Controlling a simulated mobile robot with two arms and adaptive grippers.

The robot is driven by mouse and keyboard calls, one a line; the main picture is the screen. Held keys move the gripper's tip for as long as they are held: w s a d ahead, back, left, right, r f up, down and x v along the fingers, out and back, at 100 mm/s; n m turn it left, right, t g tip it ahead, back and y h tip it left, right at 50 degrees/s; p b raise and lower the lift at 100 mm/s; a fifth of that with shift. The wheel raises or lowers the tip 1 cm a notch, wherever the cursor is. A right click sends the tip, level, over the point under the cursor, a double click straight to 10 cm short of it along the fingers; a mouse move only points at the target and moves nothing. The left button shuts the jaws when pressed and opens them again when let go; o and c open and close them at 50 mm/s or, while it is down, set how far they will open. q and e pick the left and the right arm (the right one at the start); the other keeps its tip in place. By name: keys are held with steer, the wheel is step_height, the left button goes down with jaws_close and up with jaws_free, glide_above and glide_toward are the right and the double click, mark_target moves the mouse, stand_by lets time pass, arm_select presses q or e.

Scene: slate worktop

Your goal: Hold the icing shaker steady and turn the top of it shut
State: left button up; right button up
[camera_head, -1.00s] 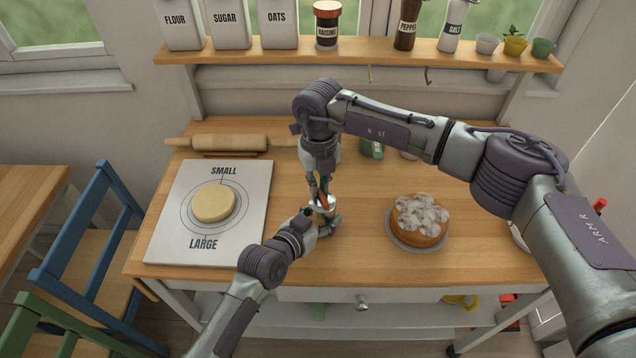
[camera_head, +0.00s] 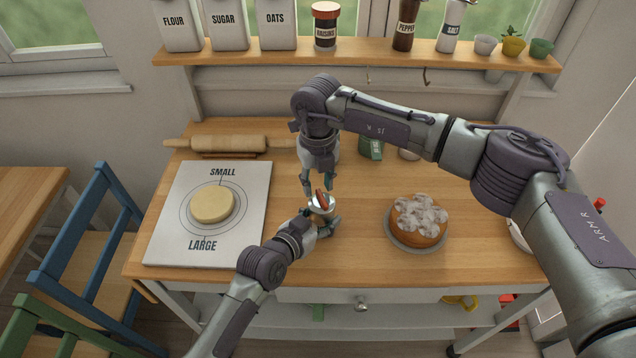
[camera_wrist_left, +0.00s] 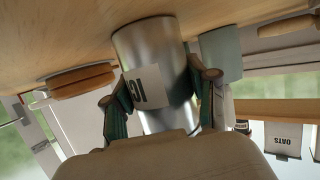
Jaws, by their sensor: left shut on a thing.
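The icing shaker (camera_head: 321,209) stands on the wooden worktop near the middle, with a red bar (camera_head: 322,198) across its top. In the left wrist view it is a silver cylinder (camera_wrist_left: 147,48) with a white label, partly readable. My left gripper (camera_head: 326,226) is shut on the shaker's body, one finger on each side in the left wrist view (camera_wrist_left: 158,88). My right gripper (camera_head: 317,184) comes down from above, just over the top. Its fingers are spread apart to either side of the red bar, and I see no clear contact.
A frosted cake (camera_head: 419,217) stands on a plate to the right. A board (camera_head: 167,235) with a dough disc (camera_head: 212,203) lies to the left, a rolling pin (camera_head: 222,144) behind it. A green tin (camera_head: 371,149) stands behind, partly hidden by my right arm.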

step_height(320, 180, up, 11)
steer(key=shift+r, duration=0.15)
stand_by(0.4)
arm_select(q)
steer(key=o, duration=1.3)
